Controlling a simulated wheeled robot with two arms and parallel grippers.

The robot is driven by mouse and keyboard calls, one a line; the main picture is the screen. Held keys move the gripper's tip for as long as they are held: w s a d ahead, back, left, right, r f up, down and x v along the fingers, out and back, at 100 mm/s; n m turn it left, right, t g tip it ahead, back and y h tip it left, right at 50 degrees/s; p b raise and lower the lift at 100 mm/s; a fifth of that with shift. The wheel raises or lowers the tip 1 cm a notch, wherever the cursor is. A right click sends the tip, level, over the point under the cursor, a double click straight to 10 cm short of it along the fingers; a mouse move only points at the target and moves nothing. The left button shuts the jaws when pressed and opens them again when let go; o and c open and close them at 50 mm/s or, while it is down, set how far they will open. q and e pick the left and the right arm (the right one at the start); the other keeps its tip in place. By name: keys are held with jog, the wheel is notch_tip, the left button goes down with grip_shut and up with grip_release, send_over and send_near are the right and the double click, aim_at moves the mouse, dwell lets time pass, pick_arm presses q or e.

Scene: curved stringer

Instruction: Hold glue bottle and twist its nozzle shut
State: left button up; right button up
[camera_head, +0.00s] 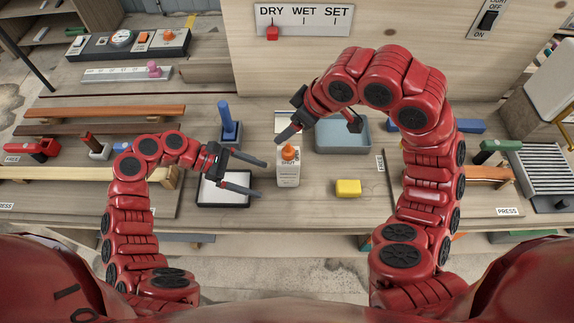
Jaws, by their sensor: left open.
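The white glue bottle (288,176) stands upright on the bench, with an orange nozzle (289,152) on top. Lettering that reads "SHUT" shows just below the nozzle. My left gripper (262,178) is open and empty, its two dark fingers pointing right at the bottle from its left side, with the fingertips just short of it. My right gripper (320,128) is raised behind and above the bottle. Its dark fingers look spread apart, one close to the nozzle's upper left, with nothing seen between them.
A yellow block (348,188) lies right of the bottle. A grey-blue tray (343,146) sits behind it. A white pad in a dark frame (222,192) lies under my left gripper. A blue-handled tool (228,118) stands behind. A "DRY WET SET" board (304,19) is at the back.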

aim_at(285, 172)
pick_arm(q)
jog(key=shift+n+t, duration=0.6)
jog(key=w, duration=0.2)
jog(key=w+a, duration=0.1)
jog(key=w, duration=0.1)
jog(key=shift+w, duration=0.15)
jog(key=shift+w+d+f, duration=0.1)
jog(key=shift+d, duration=0.05)
jog(key=x, duration=0.9)
jog(key=shift+d+f, duration=0.1)
jog(key=shift+d, duration=0.2)
